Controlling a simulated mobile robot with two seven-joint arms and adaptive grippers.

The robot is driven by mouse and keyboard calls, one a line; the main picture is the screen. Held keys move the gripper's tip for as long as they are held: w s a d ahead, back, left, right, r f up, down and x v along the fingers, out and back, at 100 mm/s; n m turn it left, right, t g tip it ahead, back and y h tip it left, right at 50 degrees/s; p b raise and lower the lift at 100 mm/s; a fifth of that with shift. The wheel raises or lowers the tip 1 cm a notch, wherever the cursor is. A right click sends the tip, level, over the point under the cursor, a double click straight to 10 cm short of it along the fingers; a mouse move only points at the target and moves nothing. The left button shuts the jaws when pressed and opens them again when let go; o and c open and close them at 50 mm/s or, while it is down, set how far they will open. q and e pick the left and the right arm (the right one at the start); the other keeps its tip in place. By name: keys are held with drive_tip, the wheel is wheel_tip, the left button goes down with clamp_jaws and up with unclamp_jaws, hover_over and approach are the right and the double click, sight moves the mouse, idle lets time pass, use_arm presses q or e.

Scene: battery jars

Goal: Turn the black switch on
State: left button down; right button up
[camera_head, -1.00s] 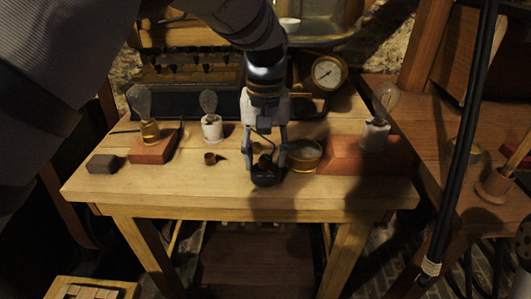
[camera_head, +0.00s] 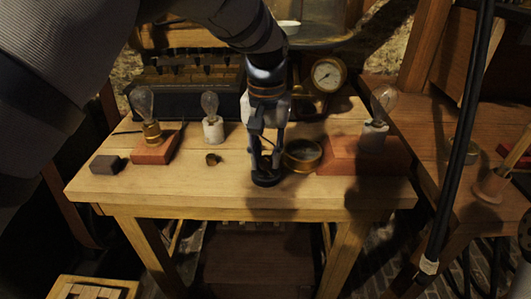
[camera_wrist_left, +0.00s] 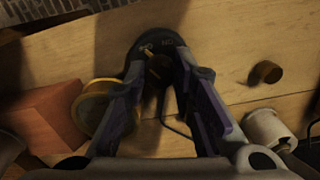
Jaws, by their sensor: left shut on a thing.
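The black switch (camera_head: 266,179) is a round black base near the front edge of the wooden table. In the left wrist view its base (camera_wrist_left: 143,46) shows, with a small pale "ON" mark on it. My left gripper (camera_head: 266,166) points down over the switch. In the left wrist view the fingers (camera_wrist_left: 160,72) are around the switch's raised middle part and shut on it. The fingers partly hide that part, so its exact turn is hard to tell. My right gripper is not in view.
A brass round meter (camera_head: 303,154) stands close on the right, beside a red block (camera_head: 345,155). Bulbs on holders (camera_head: 211,118), (camera_head: 150,112) stand to the left. A small brass cylinder (camera_head: 212,159) and a dark block (camera_head: 106,164) lie on the table.

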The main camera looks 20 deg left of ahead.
use_arm(q)
drive_tip(key=m, duration=0.2)
drive_tip(key=shift+m, duration=0.4)
drive_tip(key=m, duration=0.4)
drive_tip(key=shift+m+p, duration=0.3)
drive_tip(key=shift+p, duration=0.1)
drive_tip(key=m, duration=0.4)
drive_tip(key=shift+m, duration=2)
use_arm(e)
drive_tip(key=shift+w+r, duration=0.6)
use_arm(q)
drive_tip(key=c, duration=1.3)
unclamp_jaws()
drive_tip(key=shift+f, duration=0.1)
drive_tip(key=shift+c, duration=0.2)
